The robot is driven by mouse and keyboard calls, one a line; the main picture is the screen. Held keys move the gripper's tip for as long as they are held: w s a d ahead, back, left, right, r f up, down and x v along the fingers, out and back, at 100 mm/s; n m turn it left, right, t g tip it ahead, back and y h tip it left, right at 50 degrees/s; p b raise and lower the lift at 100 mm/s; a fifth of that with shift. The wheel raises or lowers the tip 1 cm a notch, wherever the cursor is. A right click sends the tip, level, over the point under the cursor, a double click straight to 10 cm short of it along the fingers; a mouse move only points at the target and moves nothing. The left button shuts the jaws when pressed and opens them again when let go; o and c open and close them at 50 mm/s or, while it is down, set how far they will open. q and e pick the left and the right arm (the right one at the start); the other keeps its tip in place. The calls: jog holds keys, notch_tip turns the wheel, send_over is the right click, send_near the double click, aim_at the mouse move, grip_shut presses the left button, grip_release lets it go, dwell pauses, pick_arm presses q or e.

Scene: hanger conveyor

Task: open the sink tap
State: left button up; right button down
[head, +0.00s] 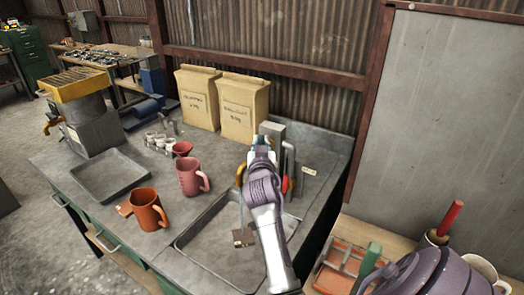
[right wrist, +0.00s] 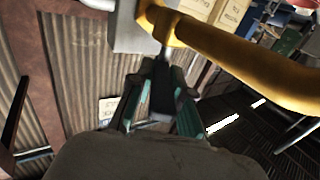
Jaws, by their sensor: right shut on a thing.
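The sink (head: 205,232) is a grey metal basin set in the workbench. The brass-yellow tap (head: 239,176) stands at its back edge, mostly hidden behind my right gripper (head: 262,147). In the right wrist view the yellow tap spout (right wrist: 235,55) runs across the upper right. There my right gripper (right wrist: 161,68) is closed on a thin grey tap handle (right wrist: 164,48) just by the yellow tap body. The grip itself is small and partly hidden in the head view. My left gripper is not in view.
An orange mug (head: 148,209) and a pink mug (head: 190,178) stand left of the sink, near a shallow grey tray (head: 108,176). Two paper bags (head: 243,106) stand behind.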

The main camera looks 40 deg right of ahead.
aim_at(261, 142)
jog(key=shift+w+a+h, duration=0.1)
jog(key=shift+h, duration=0.2)
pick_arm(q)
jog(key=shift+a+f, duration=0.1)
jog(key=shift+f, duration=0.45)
pick_arm(e)
jog(key=c, duration=1.1)
grip_release()
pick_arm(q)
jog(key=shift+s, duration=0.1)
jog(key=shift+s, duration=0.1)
pick_arm(e)
notch_tip(261, 142, up, 10)
jog(key=shift+f, duration=0.1)
